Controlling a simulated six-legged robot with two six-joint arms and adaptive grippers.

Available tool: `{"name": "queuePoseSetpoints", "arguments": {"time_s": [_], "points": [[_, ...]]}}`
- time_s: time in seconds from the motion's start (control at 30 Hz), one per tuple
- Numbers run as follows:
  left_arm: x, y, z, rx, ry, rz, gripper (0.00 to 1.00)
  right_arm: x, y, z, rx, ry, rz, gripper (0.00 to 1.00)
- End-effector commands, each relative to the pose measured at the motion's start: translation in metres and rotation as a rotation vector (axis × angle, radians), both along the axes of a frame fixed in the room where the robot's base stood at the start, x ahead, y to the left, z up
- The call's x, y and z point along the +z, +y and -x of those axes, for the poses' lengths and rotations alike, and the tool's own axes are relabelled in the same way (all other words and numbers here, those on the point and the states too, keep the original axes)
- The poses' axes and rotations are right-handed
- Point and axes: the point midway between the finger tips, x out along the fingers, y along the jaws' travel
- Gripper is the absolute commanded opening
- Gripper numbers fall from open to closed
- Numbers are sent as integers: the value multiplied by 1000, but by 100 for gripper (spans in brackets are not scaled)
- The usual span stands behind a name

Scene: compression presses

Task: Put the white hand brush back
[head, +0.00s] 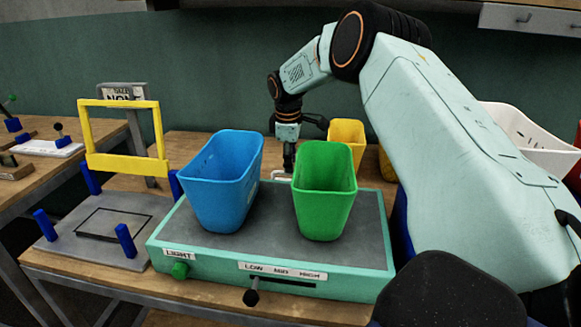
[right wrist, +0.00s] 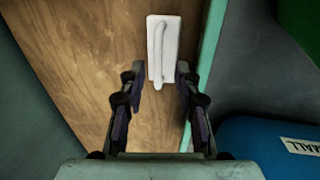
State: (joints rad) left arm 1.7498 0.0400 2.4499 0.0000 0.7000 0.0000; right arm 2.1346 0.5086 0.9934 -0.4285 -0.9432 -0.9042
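The white hand brush (right wrist: 162,50) shows in the right wrist view as a pale block with a raised handle, over the wooden bench top beside a teal edge. In the head view a small white part of it (head: 281,175) shows behind the gap between the blue and green bins. My right gripper (right wrist: 155,78) is open, its fingers on either side of the brush's near end, with gaps to both. In the head view the right gripper (head: 289,165) points down behind the bins, its tips partly hidden. My left gripper is not in view.
A blue bin (head: 222,185) and a green bin (head: 325,200) stand on the teal-edged platform (head: 270,225). Yellow bins (head: 346,132) stand behind, and a white bin (head: 525,135) at right. A yellow frame (head: 125,163) stands over a grey plate at left.

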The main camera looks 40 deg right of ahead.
Motion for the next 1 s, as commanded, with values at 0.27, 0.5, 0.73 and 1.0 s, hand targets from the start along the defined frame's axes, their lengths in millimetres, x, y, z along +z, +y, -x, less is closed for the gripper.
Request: {"name": "queuePoseSetpoints", "arguments": {"time_s": [0.27, 0.5, 0.73, 1.0], "points": [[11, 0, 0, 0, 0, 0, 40, 56, 8, 6, 0, -1, 0, 33], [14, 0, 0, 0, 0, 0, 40, 76, 12, 9, 1, 2, 0, 33], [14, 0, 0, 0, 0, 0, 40, 78, 12, 10, 1, 2, 0, 33], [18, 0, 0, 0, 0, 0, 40, 82, 12, 10, 1, 2, 0, 33]]}}
